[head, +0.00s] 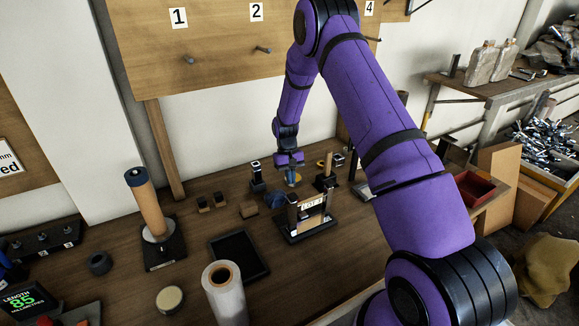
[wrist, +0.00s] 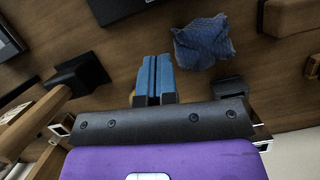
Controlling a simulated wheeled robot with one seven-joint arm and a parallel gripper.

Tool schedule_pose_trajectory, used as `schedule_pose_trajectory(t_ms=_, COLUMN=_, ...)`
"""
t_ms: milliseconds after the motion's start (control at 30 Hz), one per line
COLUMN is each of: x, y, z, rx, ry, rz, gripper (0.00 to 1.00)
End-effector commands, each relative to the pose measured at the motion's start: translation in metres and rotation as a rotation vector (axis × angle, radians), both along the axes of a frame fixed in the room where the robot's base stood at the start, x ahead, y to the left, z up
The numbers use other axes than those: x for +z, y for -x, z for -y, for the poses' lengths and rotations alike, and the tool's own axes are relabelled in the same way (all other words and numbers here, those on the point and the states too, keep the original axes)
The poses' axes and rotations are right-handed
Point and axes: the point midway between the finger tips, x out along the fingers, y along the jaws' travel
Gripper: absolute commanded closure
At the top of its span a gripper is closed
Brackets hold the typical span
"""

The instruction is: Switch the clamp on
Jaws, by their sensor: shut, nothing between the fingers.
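My gripper (head: 292,180) reaches down over the back of the wooden workbench in the head view. In the wrist view its two blue fingers (wrist: 153,78) are together with nothing between them. A patch of yellow shows just beside and behind the fingers, mostly hidden. I cannot tell for sure which device is the clamp. A small black device with a white label (head: 256,176) stands just left of the gripper. Another black device with a wooden upright (head: 327,172) stands to its right. No switch can be made out clearly.
A black framed stand (head: 308,216) is in front of the gripper, with a crumpled blue cloth (wrist: 203,42) near it. A black tray (head: 239,254), an orange-brown cylinder on a stand (head: 145,205) and a white roll (head: 224,295) are nearer. A numbered pegboard (head: 215,50) rises behind.

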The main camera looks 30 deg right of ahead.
Motion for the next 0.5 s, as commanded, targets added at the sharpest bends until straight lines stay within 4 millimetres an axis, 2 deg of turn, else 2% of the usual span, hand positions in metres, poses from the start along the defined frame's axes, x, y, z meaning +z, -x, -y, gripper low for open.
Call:
schedule_pose_trajectory(t_ms=100, x=-0.021, y=0.007, z=-0.001, rx=0.000, ry=0.000, rz=-0.002, gripper=1.00)
schedule_pose_trajectory(t_ms=300, x=-0.024, y=0.033, z=-0.005, rx=0.000, ry=0.000, rz=0.000, gripper=1.00)
schedule_pose_trajectory(t_ms=500, x=-0.027, y=0.044, z=-0.007, rx=0.000, ry=0.000, rz=0.001, gripper=1.00)
